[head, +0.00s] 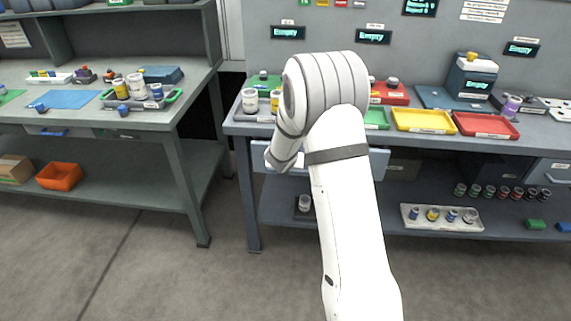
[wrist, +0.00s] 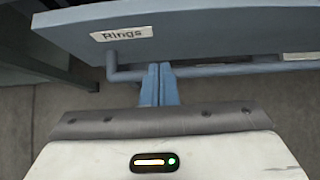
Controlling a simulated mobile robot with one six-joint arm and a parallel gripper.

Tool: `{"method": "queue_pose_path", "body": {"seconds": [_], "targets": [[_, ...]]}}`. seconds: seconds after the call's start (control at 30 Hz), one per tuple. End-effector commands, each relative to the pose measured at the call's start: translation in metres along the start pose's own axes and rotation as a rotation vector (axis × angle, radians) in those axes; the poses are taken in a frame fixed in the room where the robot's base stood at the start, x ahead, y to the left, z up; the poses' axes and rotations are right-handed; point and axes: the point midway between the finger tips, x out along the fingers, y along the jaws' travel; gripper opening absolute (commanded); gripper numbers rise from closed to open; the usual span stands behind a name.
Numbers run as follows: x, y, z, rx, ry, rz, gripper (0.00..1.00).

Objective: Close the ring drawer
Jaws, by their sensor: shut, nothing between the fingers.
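The ring drawer (wrist: 215,30) has a blue-grey front with a "Rings" label and fills the top of the wrist view. Its bar handle (wrist: 220,70) runs along the lower part of the front. My gripper (wrist: 160,70) is shut and empty, with its two blue fingers together. The fingertips are at the handle bar, near its left end; I cannot tell whether they touch it. In the head view, a light blue drawer (head: 378,163) shows below the bench top on both sides of my arm and appears to stick out. My arm hides its middle and my fingers there.
The bench top holds a yellow tray (head: 422,120), a red tray (head: 486,125) and several small parts. A lower shelf carries a white tray (head: 441,217) with jars. Another bench (head: 150,118) stands at left, with open floor (head: 150,270) in front.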

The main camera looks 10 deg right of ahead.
Motion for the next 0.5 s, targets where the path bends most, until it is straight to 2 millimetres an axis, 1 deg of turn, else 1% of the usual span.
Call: {"method": "queue_pose_path", "body": {"seconds": [0.03, 0.2, 0.33, 0.5], "targets": [[0.011, 0.0, -0.001, 0.0, 0.002, -0.001, 0.0], [0.035, 0.0, 0.0, 0.001, 0.001, -0.001, 0.0], [0.045, 0.0, 0.0, 0.002, 0.001, 0.0, 0.0], [0.05, 0.0, 0.0, 0.002, 0.001, 0.0, 0.0]]}}
